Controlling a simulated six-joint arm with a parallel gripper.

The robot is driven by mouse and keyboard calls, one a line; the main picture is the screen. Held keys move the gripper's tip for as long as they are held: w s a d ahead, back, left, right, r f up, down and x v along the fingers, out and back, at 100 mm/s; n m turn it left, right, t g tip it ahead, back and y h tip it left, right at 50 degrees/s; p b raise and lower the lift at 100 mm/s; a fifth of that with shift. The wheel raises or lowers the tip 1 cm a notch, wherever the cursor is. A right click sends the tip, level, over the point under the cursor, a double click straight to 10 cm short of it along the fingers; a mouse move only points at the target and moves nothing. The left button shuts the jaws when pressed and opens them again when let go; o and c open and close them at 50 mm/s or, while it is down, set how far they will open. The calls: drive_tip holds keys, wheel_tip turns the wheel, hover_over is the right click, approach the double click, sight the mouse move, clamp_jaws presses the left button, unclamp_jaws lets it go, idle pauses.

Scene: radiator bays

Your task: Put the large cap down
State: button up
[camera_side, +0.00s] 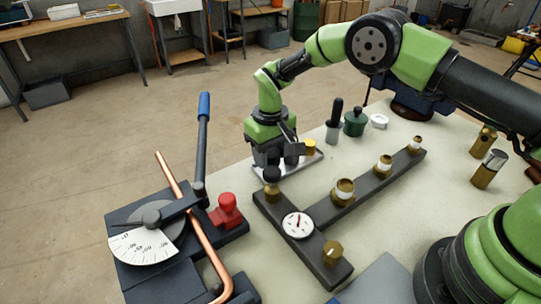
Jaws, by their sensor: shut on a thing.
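My gripper (275,158) points down, low over a pale metal tray (262,170) on the bench. It is shut on the large cap, which the dark fingers hide from this side. I cannot tell whether the cap touches the tray. A small brass-yellow piece (310,147) stands on the tray just right of the fingers. A dark bar with brass ports (374,183) lies in front of the gripper.
A round gauge (298,225) is on the bar's front branch. A pipe bender (150,225) with a blue-tipped lever and copper pipe stands left, a red knob (225,208) beside it. A black-handled tool (335,118), green pot (355,121) and white ring (379,121) stand behind right.

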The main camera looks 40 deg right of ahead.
drive_tip(key=shift+f, duration=0.5)
drive_tip(key=shift+f, duration=0.6)
drive_tip(key=o, duration=0.8)
